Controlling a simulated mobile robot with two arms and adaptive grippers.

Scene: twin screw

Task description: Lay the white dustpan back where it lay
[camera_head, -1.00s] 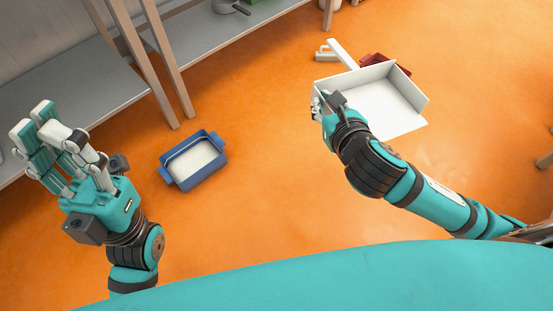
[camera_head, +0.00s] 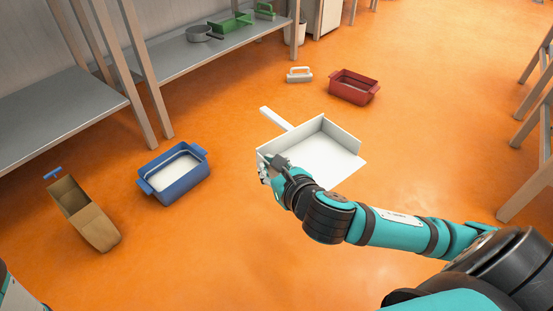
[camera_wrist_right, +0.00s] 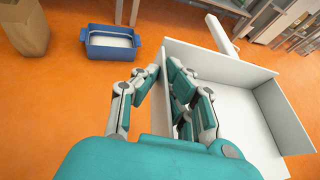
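The white dustpan (camera_head: 325,150) is in the middle of the head view, its handle pointing up and left and its open edge toward the lower right. My right gripper (camera_head: 268,170) is at its near left wall. In the right wrist view the fingers (camera_wrist_right: 160,85) close on both sides of that wall of the dustpan (camera_wrist_right: 235,125). The dustpan seems held above the floor, though its height is hard to tell. My left gripper is out of view; only a bit of pale arm or hand shows at the lower left corner of the head view.
A red bin (camera_head: 353,90) and a white brush (camera_head: 299,76) lie beyond the dustpan. Shelves (camera_head: 215,50) line the back; wooden legs stand at right.

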